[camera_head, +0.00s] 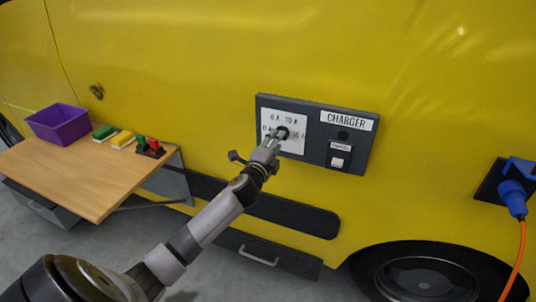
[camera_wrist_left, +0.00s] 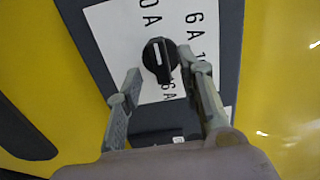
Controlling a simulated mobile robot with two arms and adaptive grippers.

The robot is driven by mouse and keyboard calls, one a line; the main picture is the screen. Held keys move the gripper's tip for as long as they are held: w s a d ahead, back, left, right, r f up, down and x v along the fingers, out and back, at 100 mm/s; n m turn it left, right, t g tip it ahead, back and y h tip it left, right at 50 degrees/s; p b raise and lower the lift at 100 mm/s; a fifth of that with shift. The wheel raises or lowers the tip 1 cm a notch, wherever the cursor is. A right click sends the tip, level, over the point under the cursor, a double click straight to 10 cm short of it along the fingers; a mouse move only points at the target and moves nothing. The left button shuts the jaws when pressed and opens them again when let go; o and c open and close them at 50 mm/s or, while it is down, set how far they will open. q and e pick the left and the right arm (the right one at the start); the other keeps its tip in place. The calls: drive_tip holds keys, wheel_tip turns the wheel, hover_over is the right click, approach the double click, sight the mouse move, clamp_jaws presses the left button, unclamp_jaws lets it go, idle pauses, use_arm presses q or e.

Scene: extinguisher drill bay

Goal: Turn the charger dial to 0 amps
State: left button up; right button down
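The charger dial (camera_wrist_left: 160,66) is a black round knob with a raised grip on the white label plate (camera_wrist_left: 110,22). Its white mark lies on the end toward the "0 A" print in the left wrist view. My left gripper (camera_wrist_left: 158,61) is open, with its fingertips on either side of the dial. The right-hand finger in that view looks close to the knob; I cannot tell if it touches. In the head view, my left gripper (camera_head: 275,140) is at the charger panel (camera_head: 345,112) and partly covers the dial (camera_head: 283,132). My right gripper is not in view.
The panel sits on a yellow vehicle side (camera_head: 420,60) and has a small switch (camera_head: 339,156). A blue plug (camera_head: 514,195) with an orange cable is at right.

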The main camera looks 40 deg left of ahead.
use_arm(q)
drive_tip(key=v, duration=1)
drive_tip(key=shift+d, duration=0.1)
wheel_tip(320, 180, down, 19)
drive_tip(key=s+n+g, duration=0.3)
drive_tip(key=g, duration=0.1)
drive_tip(key=s+d+f+n+g+h, duration=0.1)
drive_tip(key=s+d+f+n+g, duration=0.15)
drive_tip(key=s+f, duration=0.6)
drive_tip(key=s+d+f+n+g+h, duration=0.1)
drive_tip(key=s+f+g, duration=0.25)
drive_tip(key=f, duration=1.05)
drive_tip(key=s+d+f+n+g, duration=0.2)
drive_tip(key=s+d+f, duration=0.2)
drive_tip(key=s, duration=0.7)
drive_tip(key=s+d+f+n+g+h, duration=0.1)
drive_tip(key=s+d+f, duration=0.3)
drive_tip(key=s+f, duration=0.4)
drive_tip(key=s+d+f+n+g+h, duration=0.1)
drive_tip(key=s+d+f+n+g, duration=0.2)
drive_tip(key=s+f, duration=0.4)
drive_tip(key=s+d, duration=0.1)
drive_tip(key=s, duration=0.7)
drive_tip(key=shift+d+g, duration=0.3)
drive_tip(key=shift+w+r, duration=0.1)
